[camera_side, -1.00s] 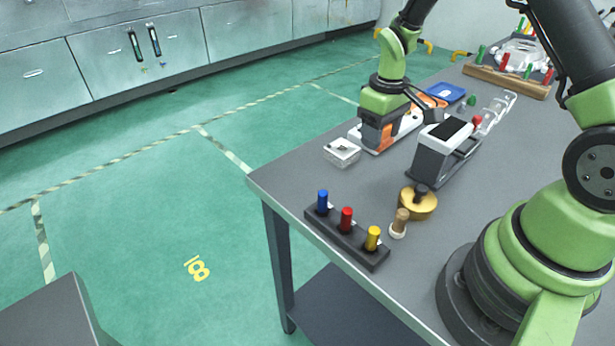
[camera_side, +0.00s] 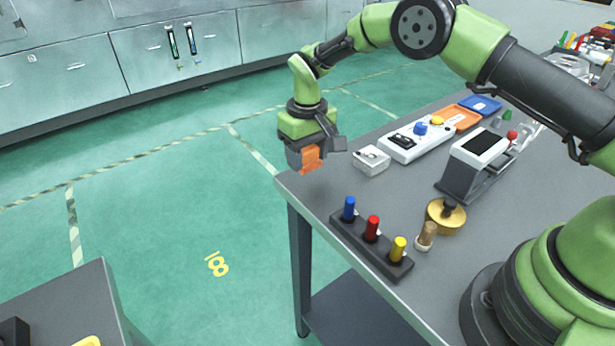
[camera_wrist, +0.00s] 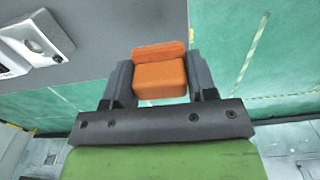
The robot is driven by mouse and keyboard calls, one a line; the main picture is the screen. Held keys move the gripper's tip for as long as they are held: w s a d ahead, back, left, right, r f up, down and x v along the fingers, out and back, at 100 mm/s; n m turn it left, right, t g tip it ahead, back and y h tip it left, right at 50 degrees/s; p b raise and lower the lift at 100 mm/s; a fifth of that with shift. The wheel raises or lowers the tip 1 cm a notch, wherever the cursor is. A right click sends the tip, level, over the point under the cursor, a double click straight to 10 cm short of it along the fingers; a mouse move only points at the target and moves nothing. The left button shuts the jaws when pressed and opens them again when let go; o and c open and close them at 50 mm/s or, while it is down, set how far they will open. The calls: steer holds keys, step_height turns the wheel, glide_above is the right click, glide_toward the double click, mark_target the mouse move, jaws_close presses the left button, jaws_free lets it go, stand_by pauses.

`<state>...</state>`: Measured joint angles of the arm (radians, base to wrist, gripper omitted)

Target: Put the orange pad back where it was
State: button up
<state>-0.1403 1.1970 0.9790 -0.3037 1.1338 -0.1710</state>
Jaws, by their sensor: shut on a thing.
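The orange pad (camera_side: 311,160) is a small block held between the two dark fingers of my gripper (camera_side: 313,152). In the side view they hang in the air by the table's far left corner. The wrist view shows the pad (camera_wrist: 160,76) gripped on both sides, with the table's edge and green floor behind it. A flat orange tray-like piece (camera_side: 461,117) lies on the table between a blue tray (camera_side: 480,104) and a white control box (camera_side: 408,145). I cannot tell which place the pad came from.
A small white box (camera_side: 371,160) sits near the table corner. A grey device with a dark screen (camera_side: 478,155), a brass weight (camera_side: 446,216), a wooden-topped piece (camera_side: 427,235) and a black rack of coloured pegs (camera_side: 368,250) stand nearer. Another grey surface (camera_side: 85,300) shows lower left.

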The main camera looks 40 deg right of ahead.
mark_target(307, 187)
steer(key=shift+f, duration=2.65)
steer(key=o, duration=0.9)
steer(key=shift+f, duration=0.1)
step_height(307, 187, up, 12)
steer(key=shift+d+r, duration=0.1)
steer(key=shift+r, duration=0.1)
